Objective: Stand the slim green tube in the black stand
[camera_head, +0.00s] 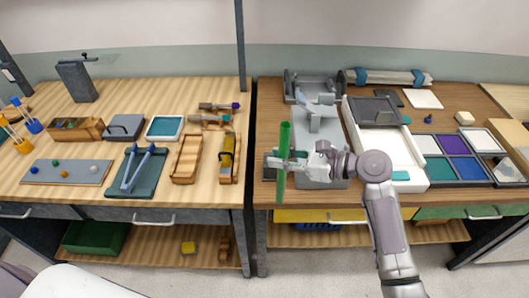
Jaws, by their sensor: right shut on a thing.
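The slim green tube (284,140) is upright, with its lower end in front of the right-hand bench's front edge in the picture. My right gripper (291,163) is shut on the tube around its middle, reaching in from the right. A small dark block (268,160) shows just left of and behind the tube; it may be the black stand, but the tube and gripper partly hide it. I cannot tell whether the tube touches it. My left gripper is not in view.
A grey machine (318,112) stands behind the gripper. A white tray (404,150) and a box with coloured compartments (455,143) lie to the right.

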